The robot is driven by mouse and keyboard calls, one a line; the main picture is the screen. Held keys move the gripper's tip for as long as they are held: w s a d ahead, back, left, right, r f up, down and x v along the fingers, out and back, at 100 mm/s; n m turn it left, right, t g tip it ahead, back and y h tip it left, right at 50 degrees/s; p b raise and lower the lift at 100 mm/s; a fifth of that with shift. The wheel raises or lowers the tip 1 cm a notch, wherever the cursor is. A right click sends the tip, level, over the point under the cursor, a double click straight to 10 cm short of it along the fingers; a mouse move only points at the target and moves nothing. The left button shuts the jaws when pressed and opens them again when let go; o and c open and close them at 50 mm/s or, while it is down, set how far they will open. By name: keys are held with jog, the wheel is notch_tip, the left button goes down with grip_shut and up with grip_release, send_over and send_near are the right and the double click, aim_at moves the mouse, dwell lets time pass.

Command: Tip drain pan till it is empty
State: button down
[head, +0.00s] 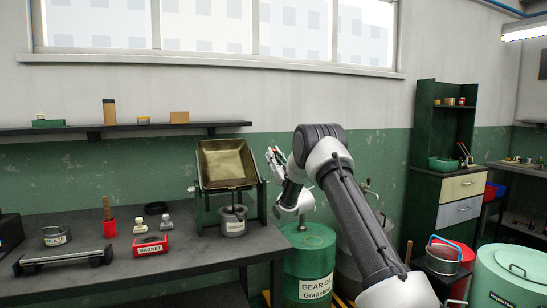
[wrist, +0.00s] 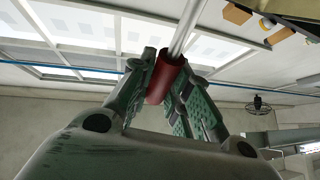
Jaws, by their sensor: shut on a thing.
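The drain pan (head: 224,163) hangs in a dark green stand (head: 262,206) on the bench. It is steeply tilted, with its pale inside facing me. I cannot tell whether any liquid is left in it. A grey labelled pot (head: 233,224) with a funnel-like top stands under its lower edge. My gripper (head: 275,157) is just right of the pan. In the wrist view my gripper (wrist: 166,78) is shut on a red handle (wrist: 167,82) at the end of a metal rod (wrist: 188,28). The rod's far end is out of view there.
The dark bench (head: 140,273) holds a grease tin (head: 56,236), a red magnet box (head: 150,245) and a black bar tool (head: 62,260). A green gear oil drum (head: 308,262) stands right of the bench, below my arm. A wall shelf (head: 120,128) runs behind.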

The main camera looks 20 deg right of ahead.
jog(key=c, duration=1.3)
grip_release()
jog(key=v, duration=1.2)
